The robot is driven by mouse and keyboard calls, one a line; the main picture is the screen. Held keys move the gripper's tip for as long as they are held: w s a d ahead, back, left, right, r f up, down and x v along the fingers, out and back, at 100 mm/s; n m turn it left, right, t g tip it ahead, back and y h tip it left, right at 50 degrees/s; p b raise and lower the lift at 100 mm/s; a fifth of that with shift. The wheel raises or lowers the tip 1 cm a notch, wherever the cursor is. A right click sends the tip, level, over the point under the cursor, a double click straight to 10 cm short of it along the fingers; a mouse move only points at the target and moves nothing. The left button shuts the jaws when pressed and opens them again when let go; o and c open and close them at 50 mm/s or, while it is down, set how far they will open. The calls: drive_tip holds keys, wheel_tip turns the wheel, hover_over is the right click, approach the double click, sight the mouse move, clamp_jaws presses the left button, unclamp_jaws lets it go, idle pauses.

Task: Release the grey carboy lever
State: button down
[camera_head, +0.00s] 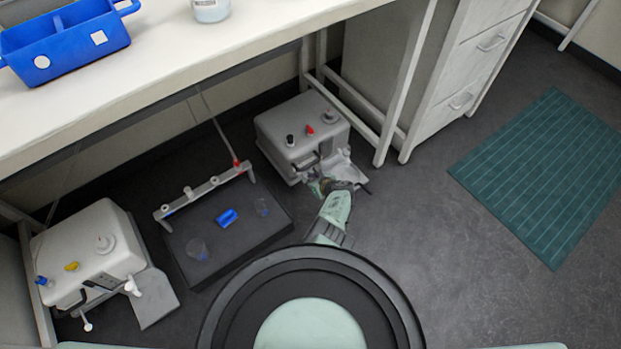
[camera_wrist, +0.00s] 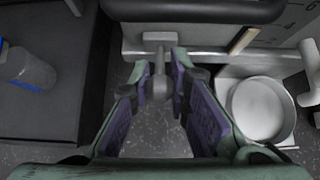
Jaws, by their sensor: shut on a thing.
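The grey carboy (camera_head: 290,128) stands on the floor under the bench, with black and red fittings on its top. In the wrist view its lower front (camera_wrist: 205,40) fills the top. Its grey lever (camera_wrist: 158,42) sticks out from the front and reaches down between my fingertips. My gripper (camera_wrist: 160,84) is shut on the lever, one purple-padded finger on each side. In the head view my gripper (camera_head: 322,186) is at the carboy's front, and the lever is too small and hidden there to make out.
A dark platform (camera_head: 240,225) with a blue piece and clear beakers lies to the left. A whiter carboy (camera_head: 85,250) stands further left. Open floor lies right, towards a teal mat (camera_head: 550,175).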

idle(0.3)
drive_tip(key=c, duration=1.5)
unclamp_jaws()
drive_tip(key=shift+d, duration=0.15)
drive_tip(key=shift+s+d+r, duration=0.25)
drive_tip(key=shift+s+r, duration=0.05)
drive_tip(key=shift+s, duration=0.1)
drive_tip(key=v, duration=1)
drive_tip(key=shift+s+r, duration=0.2)
drive_tip(key=shift+r, duration=0.2)
